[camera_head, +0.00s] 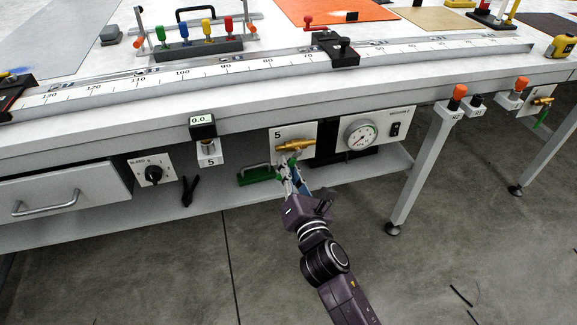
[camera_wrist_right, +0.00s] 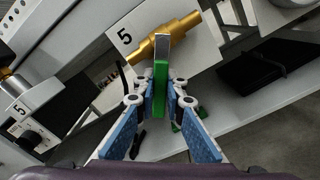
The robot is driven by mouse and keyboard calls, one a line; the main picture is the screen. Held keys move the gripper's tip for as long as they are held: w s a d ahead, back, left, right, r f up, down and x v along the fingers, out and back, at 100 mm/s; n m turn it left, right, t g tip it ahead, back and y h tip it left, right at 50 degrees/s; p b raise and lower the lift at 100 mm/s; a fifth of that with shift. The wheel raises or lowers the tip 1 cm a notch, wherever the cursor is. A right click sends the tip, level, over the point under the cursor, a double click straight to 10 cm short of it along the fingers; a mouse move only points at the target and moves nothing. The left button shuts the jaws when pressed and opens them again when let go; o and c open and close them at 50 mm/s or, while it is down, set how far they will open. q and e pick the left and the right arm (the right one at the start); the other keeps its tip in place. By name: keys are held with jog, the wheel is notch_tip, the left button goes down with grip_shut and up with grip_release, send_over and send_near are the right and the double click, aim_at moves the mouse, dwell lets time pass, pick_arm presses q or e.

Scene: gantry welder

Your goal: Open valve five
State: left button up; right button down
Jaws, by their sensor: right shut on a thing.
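Valve five has a brass body (camera_head: 295,146) on a white plate marked 5 (camera_head: 307,131), under the front edge of the bench. In the right wrist view its brass body (camera_wrist_right: 178,36) lies slanted, and its green lever (camera_wrist_right: 160,88) points from the body toward my gripper, crosswise to the body. My right gripper (camera_head: 289,174) is in front of the plate. In the right wrist view its blue-padded fingers (camera_wrist_right: 160,96) are shut on the green lever, one on each side. The lever is partly hidden by the fingers in the head view. My left gripper is not in view.
A dial gauge (camera_head: 361,133) and a switch sit right of valve five. A small display (camera_head: 202,126) and a black knob (camera_head: 153,173) are on the left. A bench leg (camera_head: 420,170) stands to the right. Another green-handled valve (camera_head: 542,101) is at far right.

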jog(key=c, duration=2)
grip_release()
jog(key=shift+o, duration=0.2)
